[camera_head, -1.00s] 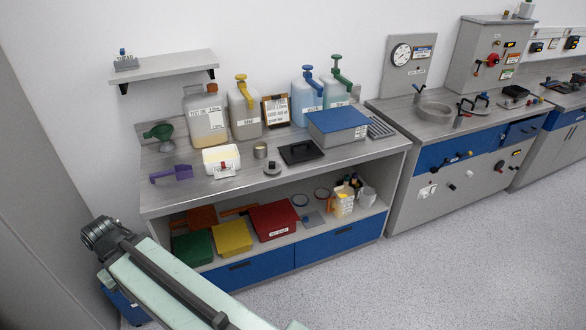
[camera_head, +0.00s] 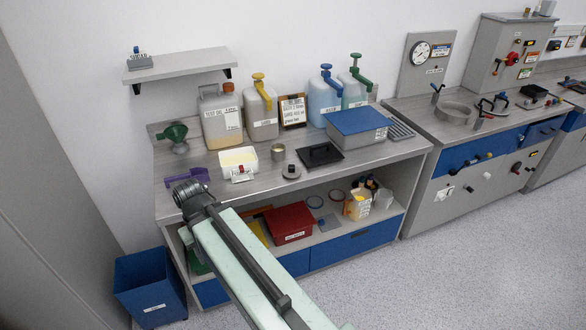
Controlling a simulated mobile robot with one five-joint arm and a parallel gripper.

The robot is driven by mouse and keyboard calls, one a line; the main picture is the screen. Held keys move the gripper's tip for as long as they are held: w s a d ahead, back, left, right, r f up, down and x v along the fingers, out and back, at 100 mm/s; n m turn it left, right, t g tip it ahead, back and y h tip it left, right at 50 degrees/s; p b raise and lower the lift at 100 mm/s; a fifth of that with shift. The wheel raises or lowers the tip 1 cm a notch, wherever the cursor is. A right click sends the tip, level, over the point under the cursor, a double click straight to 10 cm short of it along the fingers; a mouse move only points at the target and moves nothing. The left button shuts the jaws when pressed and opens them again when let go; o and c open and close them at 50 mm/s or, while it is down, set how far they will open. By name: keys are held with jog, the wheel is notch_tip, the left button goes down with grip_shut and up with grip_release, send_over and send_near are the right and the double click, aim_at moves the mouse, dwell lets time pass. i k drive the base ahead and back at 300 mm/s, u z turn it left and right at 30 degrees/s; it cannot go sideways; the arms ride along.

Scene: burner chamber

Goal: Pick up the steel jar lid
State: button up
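The lid is most likely the small flat grey disc with a dark knob (camera_head: 291,172), lying on the workbench top near its front edge. A small open steel jar (camera_head: 278,153) stands just behind it, apart from it. My arm comes up from the bottom of the view, and its dark end joint is over the left front edge of the bench, left of the disc. My gripper's fingers do not show, so I cannot see whether they are open or shut.
A white tub (camera_head: 238,161) stands left of the disc and a black flat tray (camera_head: 320,154) right of it. A purple scoop (camera_head: 187,176) lies near my arm's end. Large jugs line the back. A blue bin (camera_head: 149,285) stands on the floor at left.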

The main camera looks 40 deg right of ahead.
aim_at(291, 171)
jog(key=i, duration=0.85)
jog(key=u, duration=0.05)
